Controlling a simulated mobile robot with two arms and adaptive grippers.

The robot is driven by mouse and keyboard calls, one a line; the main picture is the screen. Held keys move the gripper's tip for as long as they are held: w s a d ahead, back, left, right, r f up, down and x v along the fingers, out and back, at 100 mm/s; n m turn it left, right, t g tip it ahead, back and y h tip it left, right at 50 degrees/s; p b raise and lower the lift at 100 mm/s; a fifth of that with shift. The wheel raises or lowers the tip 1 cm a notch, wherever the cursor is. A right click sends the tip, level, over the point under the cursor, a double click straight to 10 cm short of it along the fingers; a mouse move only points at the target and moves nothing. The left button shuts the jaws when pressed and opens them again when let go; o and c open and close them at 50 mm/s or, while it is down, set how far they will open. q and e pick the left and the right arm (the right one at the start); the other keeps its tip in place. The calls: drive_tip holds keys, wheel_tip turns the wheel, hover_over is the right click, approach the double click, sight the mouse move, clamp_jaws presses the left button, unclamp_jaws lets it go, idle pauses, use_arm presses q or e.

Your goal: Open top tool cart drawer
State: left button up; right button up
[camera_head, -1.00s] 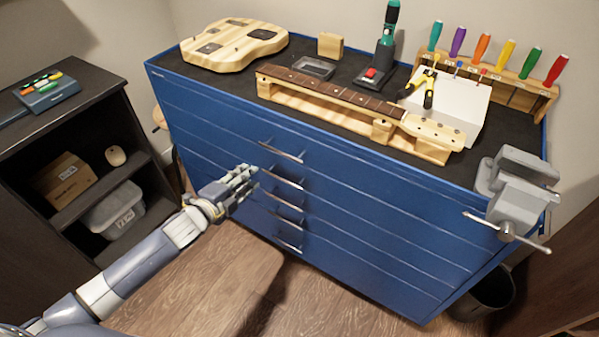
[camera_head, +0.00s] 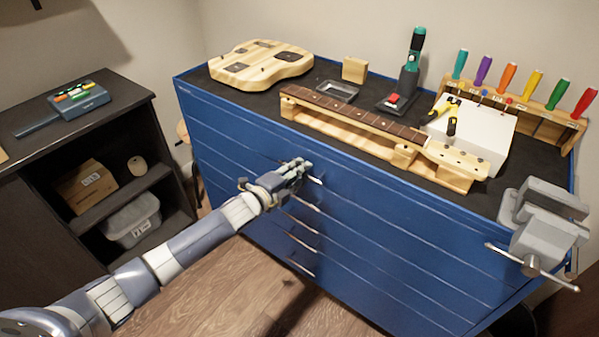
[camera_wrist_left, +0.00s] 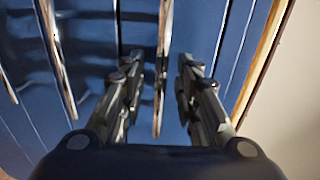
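The blue tool cart (camera_head: 400,235) has a column of metal drawer handles on its front, and its drawers look shut. My left gripper (camera_head: 301,168) is at the top drawer handle (camera_head: 316,180), partly covering it in the head view. In the left wrist view the gripper (camera_wrist_left: 160,65) is open, with its two fingers on either side of the top handle (camera_wrist_left: 164,40). Gaps show between the handle and both fingers, so it is not gripped. A lower handle (camera_wrist_left: 57,55) lies to the left in that view. My right gripper is not in view.
On the cart top are a guitar body (camera_head: 262,66), a guitar neck on a wooden stand (camera_head: 400,152), a screwdriver rack (camera_head: 545,115) and a grey vise (camera_head: 540,225) at the right corner. A dark shelf (camera_head: 75,135) stands left. The floor before the drawers is clear.

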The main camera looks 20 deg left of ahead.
use_arm(q)
drive_tip(key=shift+w+d, duration=0.1)
drive_tip(key=shift+w, duration=0.15)
clamp_jaws()
drive_tip(key=shift+s, duration=0.15)
drive_tip(key=f+p+v, duration=0.2)
drive_tip(key=p+v, duration=0.2)
drive_tip(key=v, duration=0.9)
drive_tip(key=s+f+p+v, duration=0.1)
drive_tip(key=f+p+v, duration=0.2)
drive_tip(key=v, duration=1.1)
drive_tip(key=shift+a+p, duration=0.2)
drive_tip(key=shift+p, duration=0.55)
drive_tip(key=shift+f, duration=0.15)
